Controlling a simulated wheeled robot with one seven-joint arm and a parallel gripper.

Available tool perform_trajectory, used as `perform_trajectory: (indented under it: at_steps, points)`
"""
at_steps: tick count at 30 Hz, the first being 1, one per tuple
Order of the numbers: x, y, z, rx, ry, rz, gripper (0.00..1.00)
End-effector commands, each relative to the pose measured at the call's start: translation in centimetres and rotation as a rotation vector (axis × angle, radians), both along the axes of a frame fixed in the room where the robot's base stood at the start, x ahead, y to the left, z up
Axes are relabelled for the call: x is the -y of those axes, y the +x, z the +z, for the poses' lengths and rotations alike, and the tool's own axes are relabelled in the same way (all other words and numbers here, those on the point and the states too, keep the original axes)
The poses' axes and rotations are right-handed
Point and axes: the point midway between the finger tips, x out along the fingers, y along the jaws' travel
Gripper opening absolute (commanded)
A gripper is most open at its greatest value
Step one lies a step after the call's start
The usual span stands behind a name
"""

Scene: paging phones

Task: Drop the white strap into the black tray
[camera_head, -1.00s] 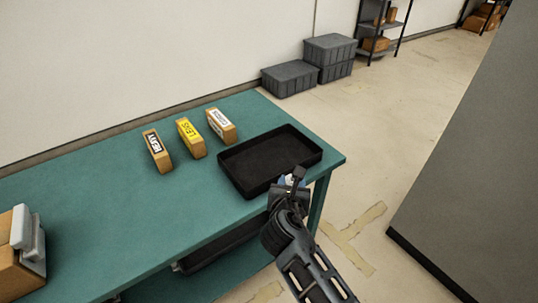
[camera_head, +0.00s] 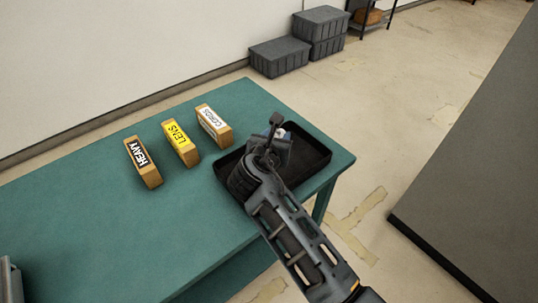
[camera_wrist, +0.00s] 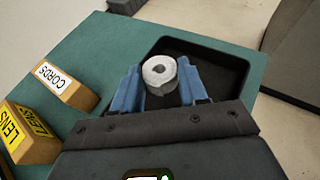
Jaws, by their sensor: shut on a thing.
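The white strap (camera_wrist: 160,72) is a rolled white coil. In the wrist view it sits between the two blue fingers of my gripper (camera_wrist: 160,90), which is shut on it. The black tray (camera_wrist: 232,72) lies behind and below the strap in that view. In the head view the black tray (camera_head: 318,158) stands at the right end of the table. My gripper (camera_head: 274,134) is over the tray there, and my arm covers part of it. Only a small white bit of the strap shows in the head view. The height above the tray floor is hard to tell.
Three labelled wooden blocks stand left of the tray: HEAVY (camera_head: 143,163), LENS (camera_head: 181,144) and CORDS (camera_head: 214,127). The teal table (camera_head: 90,215) is clear in front of them. Grey bins (camera_head: 280,57) stand on the floor behind. A grey panel (camera_head: 485,170) rises at right.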

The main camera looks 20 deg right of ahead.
Motion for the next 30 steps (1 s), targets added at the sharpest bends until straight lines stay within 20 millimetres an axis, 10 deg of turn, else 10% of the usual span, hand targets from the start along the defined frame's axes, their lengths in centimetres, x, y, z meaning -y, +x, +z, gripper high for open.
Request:
perform_trajectory:
  at_steps: [16,29,30]
  points:
    - [0.0,0.0,-5.3,0.000,0.000,0.001,0.15]
    - [0.0,0.0,-5.7,0.000,0.000,0.001,0.15]
    - [0.0,0.0,-5.7,0.000,0.000,0.000,0.44]
